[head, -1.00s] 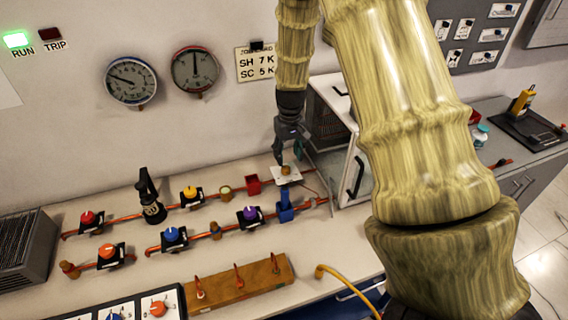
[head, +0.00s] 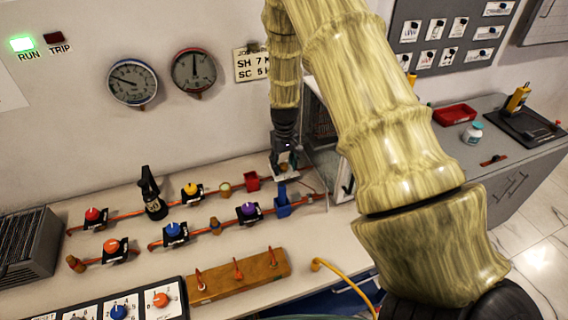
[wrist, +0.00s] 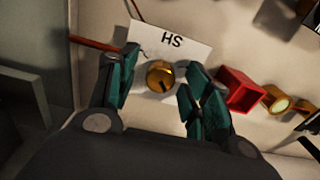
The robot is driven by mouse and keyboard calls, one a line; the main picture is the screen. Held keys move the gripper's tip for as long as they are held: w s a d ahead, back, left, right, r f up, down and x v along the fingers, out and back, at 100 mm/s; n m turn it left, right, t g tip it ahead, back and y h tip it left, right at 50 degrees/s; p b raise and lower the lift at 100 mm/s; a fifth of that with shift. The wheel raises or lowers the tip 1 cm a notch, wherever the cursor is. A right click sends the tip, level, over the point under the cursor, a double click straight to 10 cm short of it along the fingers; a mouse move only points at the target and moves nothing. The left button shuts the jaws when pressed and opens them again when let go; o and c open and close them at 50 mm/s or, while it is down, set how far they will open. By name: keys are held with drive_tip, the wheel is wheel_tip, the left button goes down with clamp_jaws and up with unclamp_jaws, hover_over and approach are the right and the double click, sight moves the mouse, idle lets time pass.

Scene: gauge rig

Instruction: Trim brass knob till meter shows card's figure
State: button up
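The brass knob (wrist: 160,77) is round with a dark mark and sits on a white plate (wrist: 185,42) lettered SH, upside down in the wrist view. My gripper (wrist: 161,84) is open, with one teal finger on each side of the knob and gaps between. In the head view my gripper (head: 284,163) is down at the plate and hides the knob. The card (head: 244,66) reads SH 7 and SC 5, its right part hidden by my arm. The left meter (head: 132,84) has its needle pointing left and slightly up; the right meter (head: 193,72) has its needle nearly straight up.
A red open box (wrist: 240,90) stands close beside my right finger in the wrist view. A blue valve (head: 283,202) stands just in front of my gripper. A glass-fronted cabinet (head: 318,122) is close behind it. Several coloured knobs line the pipes to the left.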

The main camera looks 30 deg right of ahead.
drive_tip(key=shift+w+f, duration=0.35)
drive_tip(key=shift+w, duration=0.05)
drive_tip(key=c, duration=0.3)
drive_tip(key=shift+w, duration=0.15)
drive_tip(key=c, duration=0.4)
drive_tip(key=shift+c, duration=1.3)
drive_tip(key=shift+s+r, duration=0.2)
drive_tip(key=shift+s, duration=0.15)
drive_tip(key=shift+m, duration=0.5)
drive_tip(key=m, duration=0.2)
drive_tip(key=shift+m+b, duration=0.3)
drive_tip(key=shift+m, duration=0.1)
drive_tip(key=shift+d+m, duration=0.1)
drive_tip(key=shift+m, duration=1.9)
